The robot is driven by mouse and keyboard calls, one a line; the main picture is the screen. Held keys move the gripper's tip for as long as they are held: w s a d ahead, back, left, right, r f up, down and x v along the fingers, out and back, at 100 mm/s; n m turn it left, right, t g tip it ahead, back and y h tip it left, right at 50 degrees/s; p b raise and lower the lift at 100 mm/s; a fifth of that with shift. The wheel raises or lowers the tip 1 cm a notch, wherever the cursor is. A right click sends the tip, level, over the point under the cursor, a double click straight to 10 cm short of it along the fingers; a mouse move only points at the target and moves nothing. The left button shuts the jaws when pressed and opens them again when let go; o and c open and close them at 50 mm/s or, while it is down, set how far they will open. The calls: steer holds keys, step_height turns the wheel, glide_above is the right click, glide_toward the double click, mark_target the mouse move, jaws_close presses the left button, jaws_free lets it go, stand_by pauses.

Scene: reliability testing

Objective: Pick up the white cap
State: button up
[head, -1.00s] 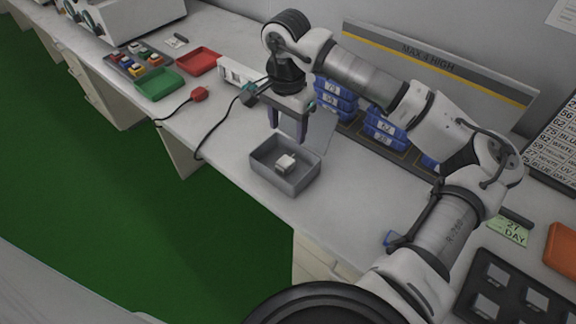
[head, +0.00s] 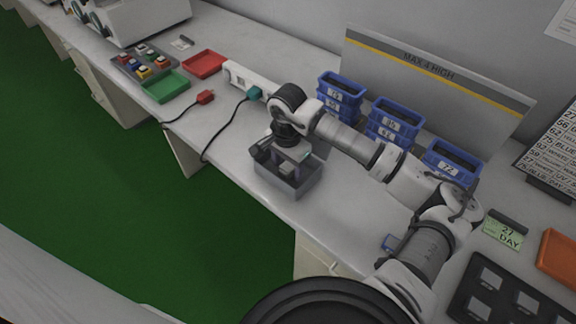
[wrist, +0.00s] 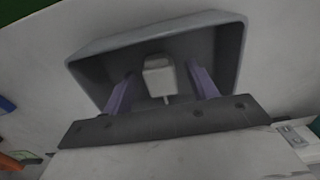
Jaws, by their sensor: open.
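The white cap (wrist: 158,76) is a small pale block inside a grey open box. In the wrist view it lies between the two spread fingers of my gripper (wrist: 162,84), with space on both sides. The grey box (head: 300,186) sits near the front edge of the bench; its wall also shows in the wrist view (wrist: 100,50). In the head view my gripper (head: 283,168) points down into the box. It is open and empty. The cap is hidden behind my gripper and the box wall in the head view.
Stacked blue bins (head: 392,122) stand behind my arm by the grey sign board (head: 430,72). A green tray (head: 165,87), a red tray (head: 205,64), and a red plug (head: 205,97) with a black cable lie to the left. A dark tray (head: 505,296) sits at the right front.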

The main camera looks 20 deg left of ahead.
mark_target(287, 166)
steer(key=shift+f, duration=0.1)
steer(key=shift+c, duration=0.5)
steer(key=c, duration=1)
step_height(287, 166, up, 20)
steer(key=b, duration=0.3)
steer(key=shift+b, duration=0.3)
